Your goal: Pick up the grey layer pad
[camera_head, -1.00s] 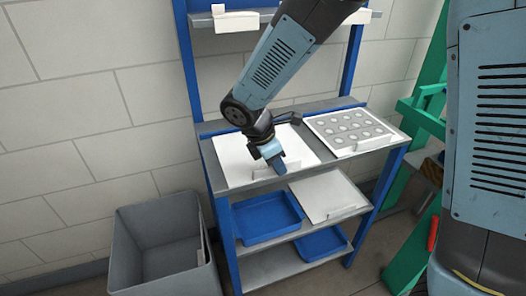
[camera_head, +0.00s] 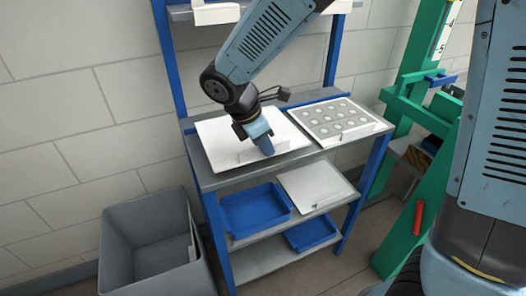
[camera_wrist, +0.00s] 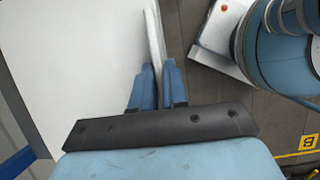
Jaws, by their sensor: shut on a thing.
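The layer pad looks like a pale, near-white flat sheet (camera_head: 220,134) with a thin upright tab at its front. It is at the left of the upper shelf in the head view. My gripper (camera_head: 269,153) is at its front edge, pointing down. In the wrist view, my gripper (camera_wrist: 156,88) is shut on the upright tab (camera_wrist: 154,35), with a blue finger on each side. The broad pale surface of the pad (camera_wrist: 70,60) fills the left of that view. Whether it touches the shelf cannot be told for sure.
A white sheet with rows of grey discs (camera_head: 341,120) lies right of the pad. Another pale sheet (camera_head: 312,187) and blue trays (camera_head: 253,207) are on lower shelves. A grey bin (camera_head: 150,240) stands at left, a green frame (camera_head: 420,170) at right.

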